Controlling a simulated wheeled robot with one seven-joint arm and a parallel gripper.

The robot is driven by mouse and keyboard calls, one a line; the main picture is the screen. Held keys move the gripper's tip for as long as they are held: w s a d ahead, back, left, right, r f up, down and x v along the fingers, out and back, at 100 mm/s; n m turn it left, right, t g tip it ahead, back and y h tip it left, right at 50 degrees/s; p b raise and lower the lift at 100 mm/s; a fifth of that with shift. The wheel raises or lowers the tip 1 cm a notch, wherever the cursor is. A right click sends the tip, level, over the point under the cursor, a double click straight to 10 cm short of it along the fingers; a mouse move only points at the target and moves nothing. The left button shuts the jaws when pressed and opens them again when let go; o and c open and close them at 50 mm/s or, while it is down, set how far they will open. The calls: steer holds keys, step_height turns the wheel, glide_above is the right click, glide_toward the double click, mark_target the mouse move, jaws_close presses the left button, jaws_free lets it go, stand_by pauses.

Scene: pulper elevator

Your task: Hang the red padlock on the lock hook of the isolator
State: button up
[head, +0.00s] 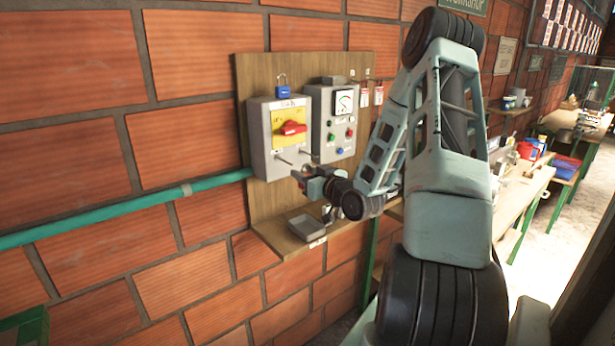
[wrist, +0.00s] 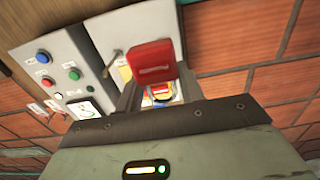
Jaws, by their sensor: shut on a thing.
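The isolator (head: 257,150) is a grey box with a yellow plate and a red rotary handle (head: 290,128), mounted on a wooden board. Short metal pegs (head: 283,160) stick out low on its front; I cannot tell for sure which is the lock hook. My gripper (head: 304,178) is just below and in front of the isolator's lower right. In the wrist view my gripper (wrist: 158,92) is shut on the red padlock (wrist: 152,62), whose red body shows between the fingers. Its shackle is mostly hidden, and I see no contact with a peg.
A blue padlock (head: 282,92) is on top of the isolator. A grey control box (head: 325,125) with a gauge and buttons is right of it, with red tags (head: 378,96) beyond. A grey tray (head: 306,227) sits on the shelf below. A green pipe (head: 100,214) runs along the brick wall.

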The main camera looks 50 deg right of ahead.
steer(key=shift+f+p+x, duration=0.15)
steer(key=shift+p+x, duration=0.15)
steer(key=shift+x, duration=1.35)
steer(key=shift+f+p+x, duration=0.15)
steer(key=shift+p+x, duration=0.15)
steer(key=shift+x, duration=1.4)
steer(key=shift+w+d+f+b, duration=0.1)
steer(key=shift+w+f+b, duration=0.45)
steer(key=shift+b, duration=0.45)
steer(key=o, duration=1.1)
